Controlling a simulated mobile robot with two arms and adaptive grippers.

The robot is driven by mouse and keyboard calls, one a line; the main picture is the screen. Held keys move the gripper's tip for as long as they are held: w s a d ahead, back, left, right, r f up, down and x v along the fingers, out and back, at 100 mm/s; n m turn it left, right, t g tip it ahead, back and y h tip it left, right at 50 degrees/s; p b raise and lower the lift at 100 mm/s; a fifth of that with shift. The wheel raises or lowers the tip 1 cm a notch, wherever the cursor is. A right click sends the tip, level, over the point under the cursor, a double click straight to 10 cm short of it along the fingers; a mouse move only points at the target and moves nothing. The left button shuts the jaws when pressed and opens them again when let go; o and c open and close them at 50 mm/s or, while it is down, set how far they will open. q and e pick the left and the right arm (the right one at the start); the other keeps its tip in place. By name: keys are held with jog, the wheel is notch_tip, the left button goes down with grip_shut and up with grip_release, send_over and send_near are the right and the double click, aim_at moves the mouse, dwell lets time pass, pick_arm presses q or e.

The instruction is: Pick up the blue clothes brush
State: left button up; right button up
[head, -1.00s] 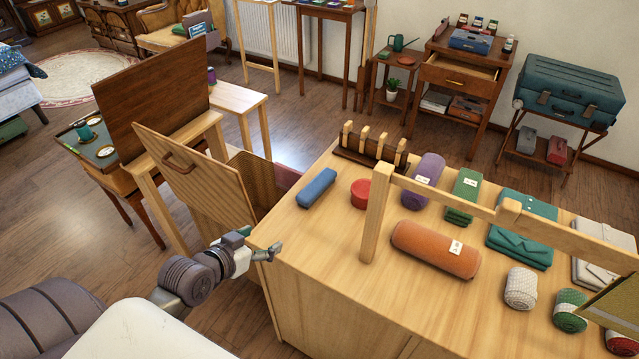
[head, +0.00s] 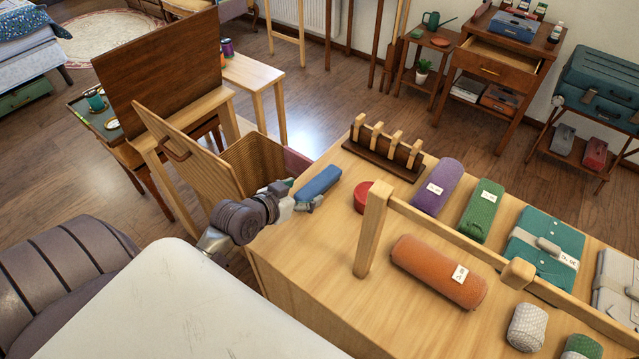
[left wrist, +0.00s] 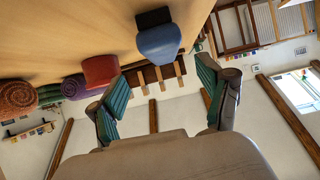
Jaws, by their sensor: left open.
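The blue clothes brush (head: 319,185) lies on the wooden cabinet top (head: 310,245), near its left edge beside the open chest. In the left wrist view, the blue brush (left wrist: 158,44) shows end-on ahead of the open fingers of my left gripper (left wrist: 163,100). Nothing is between the fingers there. I cannot tell from the head view whether a finger touches the brush. My right gripper is not in view.
A red round tin (head: 363,197) stands just right of the brush, and a dark wooden rack with pegs (head: 384,150) behind it. A wooden rail with a post (head: 371,230) crosses the top. An orange roll (head: 438,271) lies farther right. The chest's open lid (head: 187,150) stands left.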

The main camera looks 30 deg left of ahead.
aim_at(314, 186)
pick_arm(q)
jog(key=x, duration=0.2)
jog(key=shift+w+f, duration=0.1)
jog(key=shift+w, duration=0.2)
jog(key=shift+w+f, duration=0.25)
jog(key=shift+w, duration=0.25)
jog(key=x, duration=0.3)
jog(key=shift+w+a+f+p, duration=0.15)
jog(key=shift+w+f+p, duration=0.05)
jog(key=shift+w+p, duration=0.1)
jog(key=shift+w+f, duration=0.25)
jog(key=shift+w, duration=0.1)
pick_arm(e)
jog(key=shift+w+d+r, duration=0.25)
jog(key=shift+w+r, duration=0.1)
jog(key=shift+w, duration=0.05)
pick_arm(q)
jog(key=shift+s, duration=0.1)
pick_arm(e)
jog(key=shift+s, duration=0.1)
pick_arm(q)
jog(key=shift+c, duration=1.3)
jog(key=c, duration=1.1)
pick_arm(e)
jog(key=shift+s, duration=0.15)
